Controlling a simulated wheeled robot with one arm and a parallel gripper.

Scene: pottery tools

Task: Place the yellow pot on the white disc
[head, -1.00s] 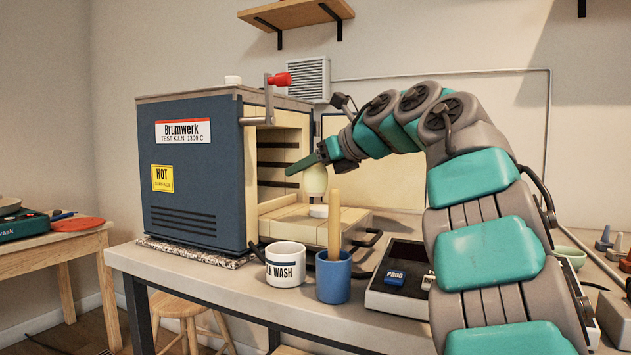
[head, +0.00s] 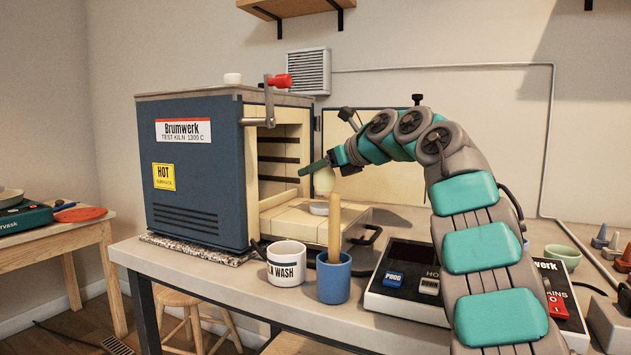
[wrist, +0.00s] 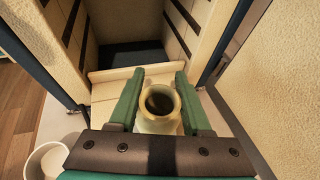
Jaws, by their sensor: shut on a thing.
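The pale yellow pot (head: 323,181) hangs upright from my gripper (head: 318,168), in front of the open kiln. In the wrist view the pot (wrist: 161,122) shows its round open mouth between the two green fingers of my gripper (wrist: 160,97), which is shut on it. The white disc (head: 318,209) lies on the pale brick ledge (head: 290,219) at the kiln mouth. In the head view the pot's base is a little above the disc, with a small gap between. In the wrist view the disc is hidden.
The blue kiln (head: 195,190) stands at left with its shelf-slotted chamber open. A white wash mug (head: 286,268) and a blue cup (head: 333,281) with an upright wooden stick stand in front of the ledge. A control box (head: 408,283) sits at right.

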